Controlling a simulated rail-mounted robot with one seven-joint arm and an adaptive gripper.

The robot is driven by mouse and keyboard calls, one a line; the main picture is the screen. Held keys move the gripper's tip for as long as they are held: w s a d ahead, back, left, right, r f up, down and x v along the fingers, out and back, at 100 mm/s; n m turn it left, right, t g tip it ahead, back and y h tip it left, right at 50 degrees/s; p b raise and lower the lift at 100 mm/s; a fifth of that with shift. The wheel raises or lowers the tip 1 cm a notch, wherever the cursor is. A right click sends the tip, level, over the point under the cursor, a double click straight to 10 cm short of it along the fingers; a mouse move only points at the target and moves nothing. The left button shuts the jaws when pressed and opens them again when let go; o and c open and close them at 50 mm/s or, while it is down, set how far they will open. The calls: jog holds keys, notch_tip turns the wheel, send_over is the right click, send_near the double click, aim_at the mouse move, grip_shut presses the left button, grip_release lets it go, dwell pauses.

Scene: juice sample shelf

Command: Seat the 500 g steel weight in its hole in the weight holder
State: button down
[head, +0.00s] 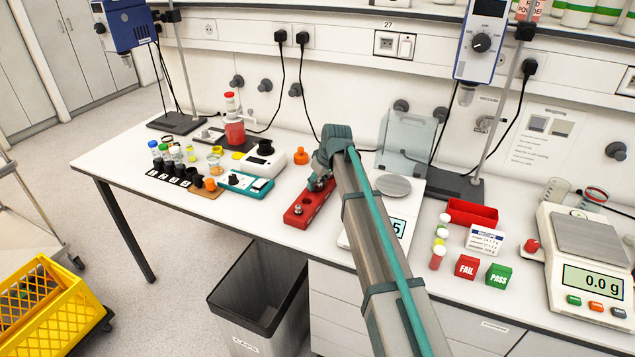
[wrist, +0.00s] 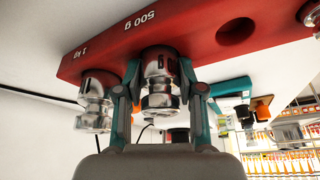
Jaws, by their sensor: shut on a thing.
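The red weight holder (head: 303,212) lies on the bench in the middle of the head view. In the wrist view, which looks upside down, the red holder (wrist: 200,45) carries the labels "500 g" and "1 kg". My gripper (wrist: 160,90) is shut on the shiny 500 g steel weight (wrist: 158,68), with a finger on each side. The weight is upright beside the "500 g" label, its base at the holder's top. How deep it sits in its hole is hidden. In the head view my gripper (head: 318,182) is over the holder and mostly covers the weight.
The 1 kg weight (wrist: 96,97) stands close beside the held weight. An empty hole (wrist: 236,31) is on its other side. A balance with a round pan (head: 393,186) stands right of the holder, behind my arm.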

jog(key=c, duration=0.6)
grip_release()
jog(key=shift+s+f, duration=0.1)
jog(key=shift+f, duration=0.25)
jog(key=shift+r, duration=0.1)
